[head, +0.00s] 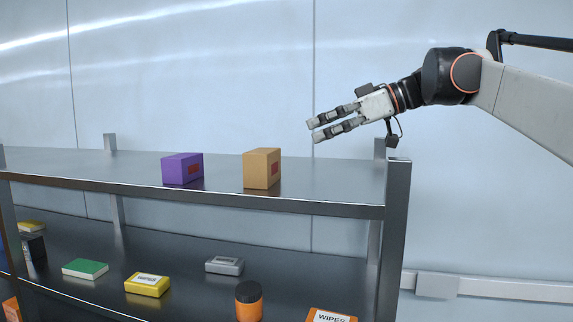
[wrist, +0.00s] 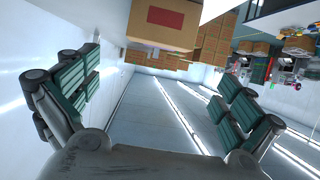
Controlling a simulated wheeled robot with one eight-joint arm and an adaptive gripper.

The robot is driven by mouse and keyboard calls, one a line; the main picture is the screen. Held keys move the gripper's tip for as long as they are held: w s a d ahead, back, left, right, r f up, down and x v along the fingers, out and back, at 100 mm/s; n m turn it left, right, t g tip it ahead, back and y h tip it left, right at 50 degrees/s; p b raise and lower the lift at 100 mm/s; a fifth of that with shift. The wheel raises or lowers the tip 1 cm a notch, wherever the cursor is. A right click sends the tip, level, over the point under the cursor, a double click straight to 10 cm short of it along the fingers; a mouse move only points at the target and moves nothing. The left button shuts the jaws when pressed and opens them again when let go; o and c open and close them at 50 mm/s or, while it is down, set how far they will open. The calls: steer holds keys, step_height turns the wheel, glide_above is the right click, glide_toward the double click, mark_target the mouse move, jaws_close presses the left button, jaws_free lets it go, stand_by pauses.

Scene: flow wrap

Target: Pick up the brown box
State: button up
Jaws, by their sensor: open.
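In the wrist view, a brown box with a red label (wrist: 160,22) shows at the top edge, partly cut off, beyond the open fingers (wrist: 157,72). A gap separates the gripper from the box.
A purple box (head: 182,169) stands left of the brown box, with bare shelf between them. The top shelf (head: 330,187) has a right corner post (head: 397,225) below my wrist. Several items lie on the lower shelf, including a yellow box (head: 147,285). A pale wall stands behind.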

mark_target(268, 151)
steer(key=x, duration=0.8)
steer(key=shift+w+f+p, duration=0.2)
steer(key=shift+f+p, duration=0.05)
steer(key=shift+p, duration=0.15)
steer(key=p+x, duration=0.1)
steer(key=x, duration=0.4)
steer(key=shift+a, duration=0.25)
steer(key=shift+d, duration=0.15)
steer(key=shift+s, duration=0.1)
steer(key=c, duration=1.1)
